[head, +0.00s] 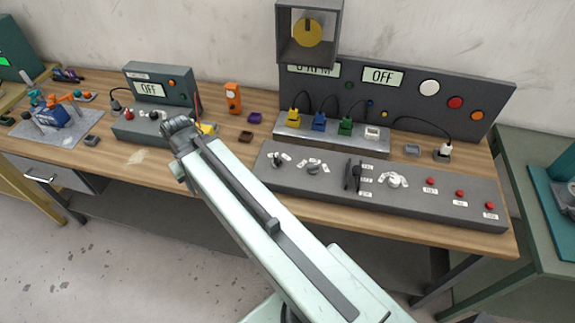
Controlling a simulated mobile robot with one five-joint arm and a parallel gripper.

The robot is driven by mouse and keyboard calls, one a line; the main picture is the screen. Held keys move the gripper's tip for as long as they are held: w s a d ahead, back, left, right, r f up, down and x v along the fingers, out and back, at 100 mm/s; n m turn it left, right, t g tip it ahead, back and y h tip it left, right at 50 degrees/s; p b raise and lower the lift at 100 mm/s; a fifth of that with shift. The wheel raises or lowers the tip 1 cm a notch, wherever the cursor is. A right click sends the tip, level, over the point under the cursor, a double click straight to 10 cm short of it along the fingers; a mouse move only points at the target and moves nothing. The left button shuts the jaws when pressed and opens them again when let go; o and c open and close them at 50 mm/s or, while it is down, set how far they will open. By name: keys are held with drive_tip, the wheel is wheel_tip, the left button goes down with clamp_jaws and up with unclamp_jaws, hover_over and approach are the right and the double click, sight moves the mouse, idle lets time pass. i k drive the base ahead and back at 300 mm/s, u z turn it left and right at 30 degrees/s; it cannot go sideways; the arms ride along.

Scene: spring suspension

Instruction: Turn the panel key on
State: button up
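A long dark grey control panel (330,190) lies along the front of the wooden bench. It bears a dark knob (278,160), a grey knob (313,168), a black lever (353,175) and a white knob (394,180) with labels around it. I cannot tell which of these is the panel key. A display (383,76) on the upright panel behind reads OFF. My arm reaches up and left across the bench. My gripper (190,130) is at its far end, left of the panel and apart from it; its fingers are too unclear to tell their opening.
A small console (150,125) with an OFF display stands near my gripper. A box with a yellow dial (307,32) hangs above. Yellow, blue and green plugs (319,122) with cables sit behind the control panel. An orange device (233,97) stands at the back.

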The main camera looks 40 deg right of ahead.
sight(276, 164)
drive_tip(key=k, duration=1.5)
drive_tip(key=u, duration=1)
drive_tip(key=i, duration=2.15)
drive_tip(key=z, duration=1.45)
